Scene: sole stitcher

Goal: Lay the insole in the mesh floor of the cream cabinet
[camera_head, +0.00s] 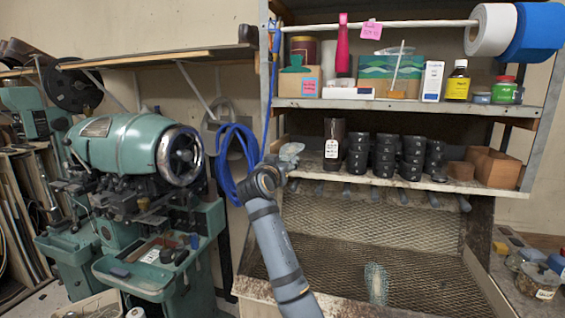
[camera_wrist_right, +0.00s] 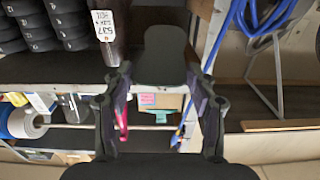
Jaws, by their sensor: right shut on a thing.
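My right gripper (camera_head: 277,167) is raised in front of the left part of the cream cabinet (camera_head: 420,106), near its middle shelf. It is shut on a flat grey piece with a rounded end, apparently the insole (camera_head: 291,151). The insole also shows in the right wrist view (camera_wrist_right: 165,58), by the fingers of my right gripper (camera_wrist_right: 160,75). The mesh floor (camera_head: 420,292) is at the bottom of the cabinet, below and right of the gripper. A pale, speckled, sole-shaped patch (camera_head: 376,284) shows on the mesh; I cannot tell whether it is a separate piece. My left gripper is not in view.
Several black cups (camera_head: 386,155), a dark bottle (camera_head: 333,145) and brown boxes (camera_head: 492,168) stand on the middle shelf. A blue hose (camera_head: 232,160) hangs left of the cabinet. A green machine (camera_head: 135,150) stands at left. Jars (camera_head: 538,280) stand at right.

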